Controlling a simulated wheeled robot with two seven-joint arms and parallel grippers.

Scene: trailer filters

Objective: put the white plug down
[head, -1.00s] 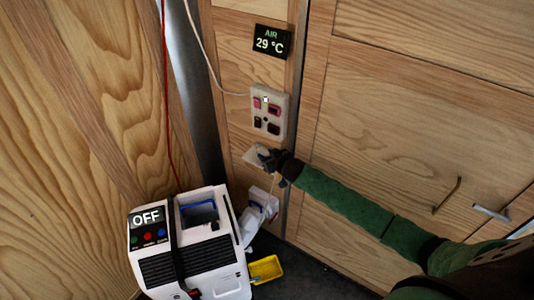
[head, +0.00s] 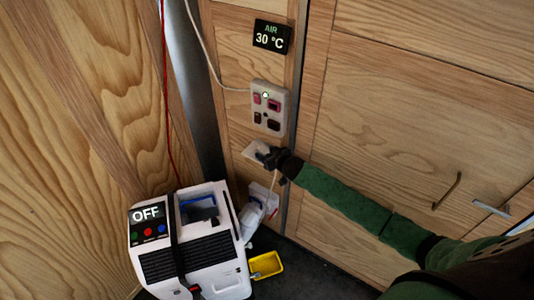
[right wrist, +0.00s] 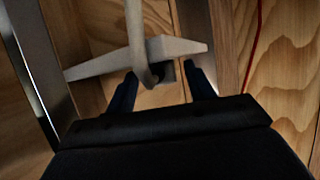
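My right gripper (head: 268,157) is at a small white shelf (head: 254,150) on the wooden wall, below the socket panel. In the right wrist view my right gripper (right wrist: 162,88) has its two dark fingers spread apart, with a gap around what lies between them. The white shelf (right wrist: 90,66) crosses just beyond the fingertips. A pale cable (right wrist: 134,30) bends down to a greyish plug end (right wrist: 158,74) at the shelf, between the fingers. This looks like the white plug; the gripper mostly hides it in the head view. My left gripper is not in view.
A white machine (head: 190,240) reading OFF stands at the lower left. A yellow tray (head: 265,265) is on the floor beside it. The socket panel (head: 268,108) is above the shelf, with a temperature display (head: 271,37) higher up. Cabinet handles (head: 447,191) are at the right.

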